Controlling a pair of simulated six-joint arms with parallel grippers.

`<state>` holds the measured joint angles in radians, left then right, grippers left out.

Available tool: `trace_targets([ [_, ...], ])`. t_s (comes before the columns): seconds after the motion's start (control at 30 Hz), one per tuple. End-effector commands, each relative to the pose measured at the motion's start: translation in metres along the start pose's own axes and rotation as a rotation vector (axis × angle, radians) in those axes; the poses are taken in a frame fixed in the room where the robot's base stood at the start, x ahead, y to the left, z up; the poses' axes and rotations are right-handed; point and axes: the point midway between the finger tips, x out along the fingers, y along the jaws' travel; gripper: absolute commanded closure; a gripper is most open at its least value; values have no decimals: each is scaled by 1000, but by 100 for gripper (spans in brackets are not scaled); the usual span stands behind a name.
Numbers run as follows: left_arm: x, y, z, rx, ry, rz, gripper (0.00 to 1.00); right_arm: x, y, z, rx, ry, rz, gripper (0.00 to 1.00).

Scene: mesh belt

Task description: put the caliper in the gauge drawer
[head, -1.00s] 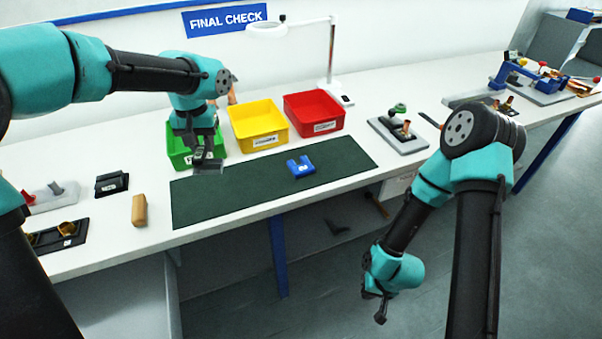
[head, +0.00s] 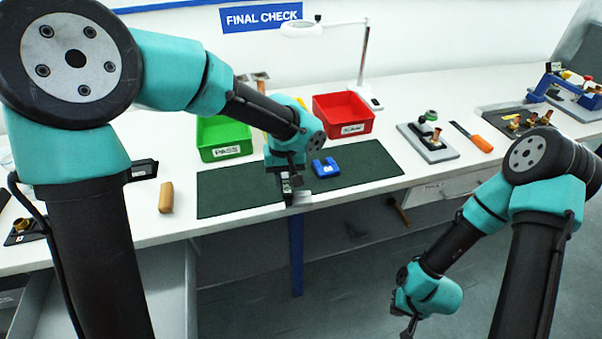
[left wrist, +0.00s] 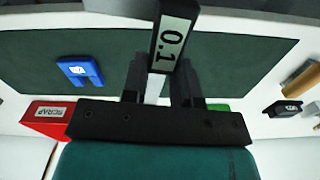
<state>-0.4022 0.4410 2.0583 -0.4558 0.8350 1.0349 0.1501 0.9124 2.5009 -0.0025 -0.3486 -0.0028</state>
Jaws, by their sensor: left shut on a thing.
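The caliper (left wrist: 172,38), a dark body with a pale display reading 0.1, is between the fingers of my left gripper (left wrist: 160,85) in the left wrist view. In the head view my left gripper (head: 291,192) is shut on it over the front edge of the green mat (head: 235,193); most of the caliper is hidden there. A closed drawer front (head: 462,186) with a label and handle is under the bench at right; its label is too small to read. My right gripper (head: 408,328) hangs low in front of the bench, its jaws unclear.
A blue block (head: 326,168) lies on the mat, right of my left gripper. Green (head: 222,138) and red (head: 343,115) bins stand behind; my left arm covers the space between. A fixture (head: 428,140) and an orange-handled tool (head: 472,137) lie at right. A wooden block (head: 166,197) is at left.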

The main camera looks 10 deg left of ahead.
Motion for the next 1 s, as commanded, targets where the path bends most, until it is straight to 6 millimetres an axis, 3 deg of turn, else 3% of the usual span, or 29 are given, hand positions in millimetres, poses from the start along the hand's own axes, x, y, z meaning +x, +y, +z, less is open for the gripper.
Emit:
trace_targets([
  [0.2,32,17,37,-108,-8,3,100,0,0,0,0,0,0,100],
  [0.4,40,21,46,-143,-10,6,100,0,0,0,0,0,0,100],
  [0.77,40,21,41,-144,-9,7,100,0,0,0,0,0,0,100],
  [1.0,44,25,3,-147,-10,8,100,0,0,0,0,0,0,100],
])
